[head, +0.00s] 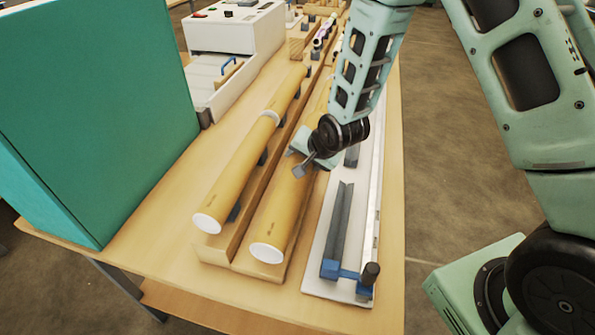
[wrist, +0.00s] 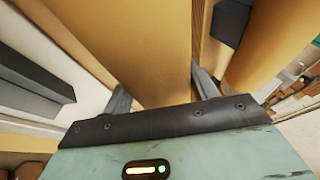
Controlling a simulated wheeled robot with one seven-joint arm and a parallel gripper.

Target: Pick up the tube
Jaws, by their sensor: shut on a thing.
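Two long tan cardboard tubes with white end caps lie side by side on the bench in the head view. My gripper (head: 303,160) is at the right tube (head: 282,212), around the middle of its length. In the wrist view this tube (wrist: 140,45) runs between the two grey fingers of my gripper (wrist: 160,92), which are shut on it. The tube lies in a wooden rack; I cannot tell whether it is lifted at all. The left tube (head: 243,155) lies apart on dark supports, and it also shows at the right of the wrist view (wrist: 268,55).
A wooden rack (head: 222,248) holds the tubes. A white trimmer board (head: 318,270) with a grey rail and blue end lies to the right. A teal box (head: 95,110) stands at left and a white machine (head: 235,30) at the back. Bare bench top lies left of the rack.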

